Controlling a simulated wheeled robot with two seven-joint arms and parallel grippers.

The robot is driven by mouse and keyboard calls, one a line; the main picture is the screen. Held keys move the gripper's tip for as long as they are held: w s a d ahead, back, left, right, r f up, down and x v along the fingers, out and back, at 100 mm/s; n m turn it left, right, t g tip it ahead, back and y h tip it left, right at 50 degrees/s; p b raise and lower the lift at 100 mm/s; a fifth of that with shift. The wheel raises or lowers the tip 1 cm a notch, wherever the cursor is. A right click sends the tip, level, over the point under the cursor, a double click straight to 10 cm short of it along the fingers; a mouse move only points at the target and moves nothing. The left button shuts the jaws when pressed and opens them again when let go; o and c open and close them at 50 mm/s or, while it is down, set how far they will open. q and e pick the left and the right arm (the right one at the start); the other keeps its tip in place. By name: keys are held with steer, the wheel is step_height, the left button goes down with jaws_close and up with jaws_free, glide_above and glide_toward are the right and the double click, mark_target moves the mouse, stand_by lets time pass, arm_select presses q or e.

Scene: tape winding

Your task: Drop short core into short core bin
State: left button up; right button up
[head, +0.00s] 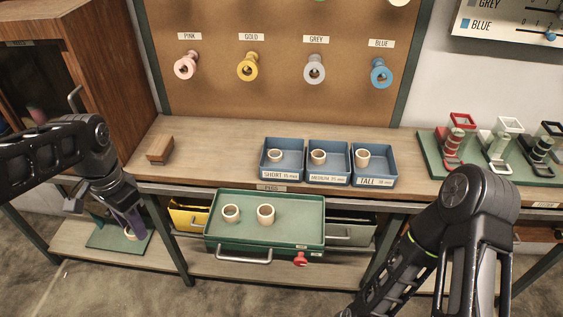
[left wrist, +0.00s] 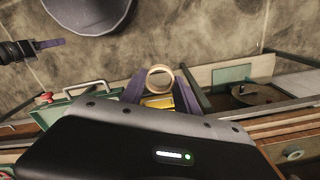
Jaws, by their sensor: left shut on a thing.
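My left gripper (head: 128,222) hangs at the left, in front of the bench and well away from the bins. It is shut on a pale tan ring-shaped core (left wrist: 150,79), which shows between its purple fingers in the left wrist view. The blue short core bin (head: 269,172) stands on the bench, leftmost of three labelled bins, with one small core (head: 275,156) inside. My right gripper (left wrist: 50,43) seems to show only at the left edge of the left wrist view; its jaws are unclear. The right arm's hand is out of the head view.
The medium bin (head: 312,174) and tall bin (head: 389,176) each hold one core. Two cores (head: 231,213) (head: 265,215) stand on the open green drawer (head: 295,232) below the bins. A brown wooden block (head: 160,148) lies left on the bench. Tape rolls hang on the board behind.

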arm_select(q)
steer(key=w+d+f+n, duration=0.5)
steer(key=w+d, duration=0.5)
steer(key=d, duration=0.2)
steer(key=shift+d+f+n, duration=0.15)
steer(key=shift+d+n, duration=0.1)
steer(key=shift+n, duration=0.25)
steer(key=shift+w+d, duration=0.1)
